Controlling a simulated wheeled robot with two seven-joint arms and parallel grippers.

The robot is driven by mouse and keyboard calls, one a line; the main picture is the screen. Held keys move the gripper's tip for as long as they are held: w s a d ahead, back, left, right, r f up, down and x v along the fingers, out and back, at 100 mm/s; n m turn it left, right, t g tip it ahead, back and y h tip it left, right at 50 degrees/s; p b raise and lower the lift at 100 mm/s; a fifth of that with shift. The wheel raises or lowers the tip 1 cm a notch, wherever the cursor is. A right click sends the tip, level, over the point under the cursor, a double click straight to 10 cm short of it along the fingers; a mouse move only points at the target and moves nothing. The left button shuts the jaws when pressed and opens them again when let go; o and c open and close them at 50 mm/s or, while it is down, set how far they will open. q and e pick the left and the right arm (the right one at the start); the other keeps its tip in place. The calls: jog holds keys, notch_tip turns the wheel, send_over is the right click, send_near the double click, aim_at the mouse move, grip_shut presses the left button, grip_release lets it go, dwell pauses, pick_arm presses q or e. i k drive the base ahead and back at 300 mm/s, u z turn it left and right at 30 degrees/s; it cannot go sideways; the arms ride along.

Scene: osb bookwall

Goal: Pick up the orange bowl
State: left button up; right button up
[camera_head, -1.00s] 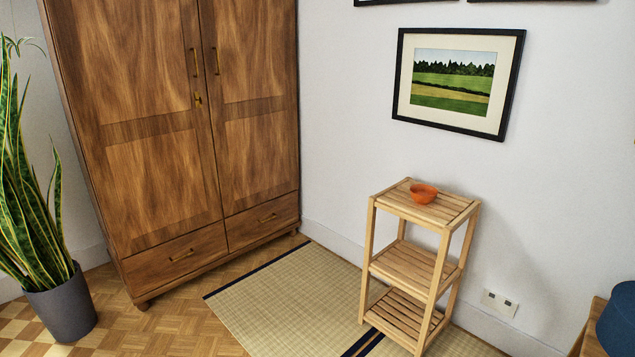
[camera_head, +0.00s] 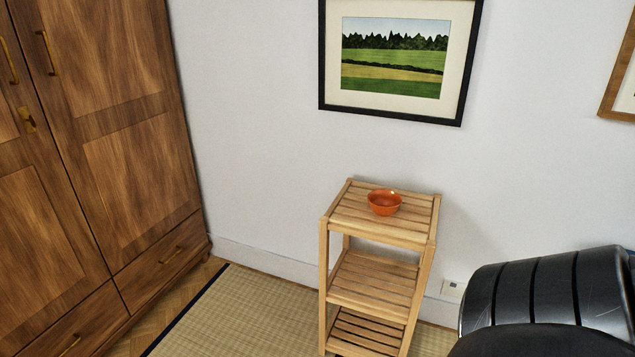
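The orange bowl (camera_head: 384,203) sits upright on the slatted top of a small wooden shelf stand (camera_head: 352,219), near the middle of the head view. Nothing covers the bowl. A black ribbed part of my own arm shows at the lower right, to the right of the stand and apart from the bowl. Neither of my grippers is in view.
A wooden wardrobe (camera_head: 140,130) stands at the left. A white wall with a framed landscape picture (camera_head: 392,75) is behind the stand. A wall socket (camera_head: 452,289) is low beside it. Tatami matting (camera_head: 245,315) lies clear left of the stand.

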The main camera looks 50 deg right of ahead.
aim_at(383, 204)
jog(key=z, duration=0.3)
jog(key=i, duration=1.45)
jog(key=z, duration=0.75)
